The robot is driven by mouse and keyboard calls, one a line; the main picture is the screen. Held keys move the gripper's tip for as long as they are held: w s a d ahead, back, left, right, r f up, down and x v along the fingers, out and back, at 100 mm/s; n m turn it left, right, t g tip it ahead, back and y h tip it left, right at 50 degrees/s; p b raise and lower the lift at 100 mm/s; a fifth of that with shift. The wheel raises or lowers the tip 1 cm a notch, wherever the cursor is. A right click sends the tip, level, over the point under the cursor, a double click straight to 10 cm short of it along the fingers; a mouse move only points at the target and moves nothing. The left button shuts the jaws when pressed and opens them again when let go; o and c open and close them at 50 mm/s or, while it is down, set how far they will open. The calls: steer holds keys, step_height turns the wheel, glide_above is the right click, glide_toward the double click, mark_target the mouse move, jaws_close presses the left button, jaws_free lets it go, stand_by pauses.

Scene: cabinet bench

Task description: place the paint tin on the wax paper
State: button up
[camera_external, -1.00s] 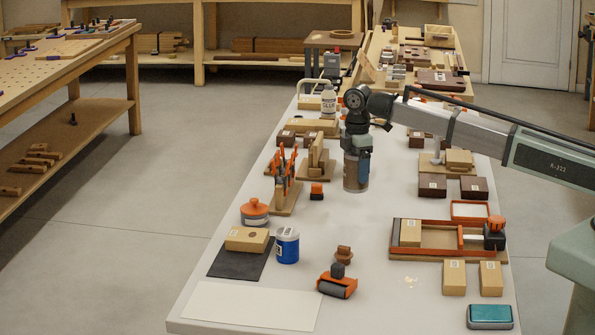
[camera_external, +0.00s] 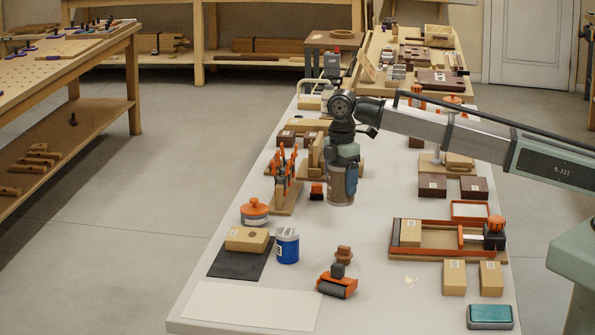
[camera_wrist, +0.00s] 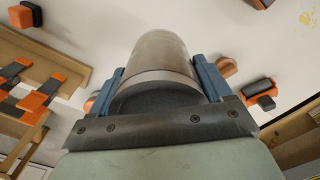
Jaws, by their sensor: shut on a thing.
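The paint tin (camera_external: 340,199), a grey-brown metallic cylinder, hangs upright under my gripper (camera_external: 343,181) in the external view. In the wrist view the tin (camera_wrist: 163,60) sits between the two blue fingers of my gripper (camera_wrist: 158,85), which are shut on it. It appears held above the bench, near the orange-handled clamps; its exact height is hard to tell. The wax paper (camera_external: 252,306), a flat white sheet, lies bare at the near left end of the bench. The tin is behind it and to its right.
A blue tin (camera_external: 287,246) stands beside a dark mat (camera_external: 235,264) with a wooden block (camera_external: 247,239), just behind the paper. An orange roller-like tool (camera_external: 337,285) lies right of the paper. An orange-framed tray (camera_external: 440,251) is farther right.

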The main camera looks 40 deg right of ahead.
steer(key=shift+s+a, duration=3.5)
steer(key=shift+a, duration=2.15)
steer(key=shift+s+a, duration=3.45)
steer(key=shift+a, duration=2.25)
steer(key=shift+s+a, duration=3.5)
steer(key=shift+a, duration=2.15)
steer(key=shift+f, duration=4.75)
steer(key=o, duration=1.3)
steer(key=shift+f, duration=0.1)
step_height(320, 180, up, 12)
steer(key=shift+r, duration=0.15)
